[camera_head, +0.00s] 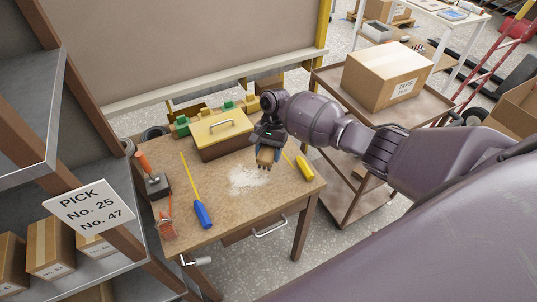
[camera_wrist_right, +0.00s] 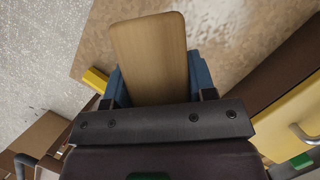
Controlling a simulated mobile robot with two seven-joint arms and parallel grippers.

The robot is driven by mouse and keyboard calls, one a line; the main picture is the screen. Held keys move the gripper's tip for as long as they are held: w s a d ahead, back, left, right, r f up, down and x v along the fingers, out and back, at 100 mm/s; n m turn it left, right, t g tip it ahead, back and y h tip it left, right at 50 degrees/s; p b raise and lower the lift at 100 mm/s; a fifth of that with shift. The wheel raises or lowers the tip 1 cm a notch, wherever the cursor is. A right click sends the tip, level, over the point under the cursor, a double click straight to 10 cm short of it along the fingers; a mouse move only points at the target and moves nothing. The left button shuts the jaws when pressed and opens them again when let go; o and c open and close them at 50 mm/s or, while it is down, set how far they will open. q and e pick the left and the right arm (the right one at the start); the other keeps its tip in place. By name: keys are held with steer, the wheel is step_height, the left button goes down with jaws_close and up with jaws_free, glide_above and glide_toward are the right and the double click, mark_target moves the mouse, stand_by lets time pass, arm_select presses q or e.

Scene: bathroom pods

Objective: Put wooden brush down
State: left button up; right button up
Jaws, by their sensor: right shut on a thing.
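The wooden brush (camera_wrist_right: 152,58) is a light wooden block in the right wrist view, between the blue fingers of my right gripper (camera_wrist_right: 158,88). In the head view the right gripper (camera_head: 267,152) is shut on the brush (camera_head: 265,157) above the wooden workbench (camera_head: 228,215), near a patch of pale dust (camera_head: 248,179). I cannot tell whether the brush touches the bench top. Its bristles are hidden. My left gripper is not in view.
A yellow toolbox (camera_head: 221,135) stands behind the brush. A yellow-handled tool (camera_head: 305,168) lies to its right, and a blue-handled tool (camera_head: 203,214) lies front left. A hammer (camera_head: 151,176) is at the left. A cart with a cardboard box (camera_head: 386,77) stands right of the bench.

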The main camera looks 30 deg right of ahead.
stand_by(0.5)
steer(key=shift+s+r, duration=0.1)
steer(key=shift+s, duration=0.05)
arm_select(q)
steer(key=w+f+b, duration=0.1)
steer(key=b, duration=0.2)
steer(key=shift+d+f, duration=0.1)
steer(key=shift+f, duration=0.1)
arm_select(e)
steer(key=s+a+r+n+h, duration=0.1)
steer(key=s+a+r+n, duration=0.1)
steer(key=r, duration=0.3)
steer(key=s+a+r+n+g+h, duration=0.1)
steer(key=s+a+r+n, duration=0.1)
steer(key=s+r+n, duration=0.1)
steer(key=s+a+r+n+h, duration=0.1)
steer(key=s+r+n, duration=0.2)
steer(key=r, duration=0.5)
steer(key=shift+s+a+n, duration=0.3)
steer(key=shift+a+n, duration=0.1)
steer(key=shift+n, duration=0.1)
steer(key=shift+s+a+f, duration=0.1)
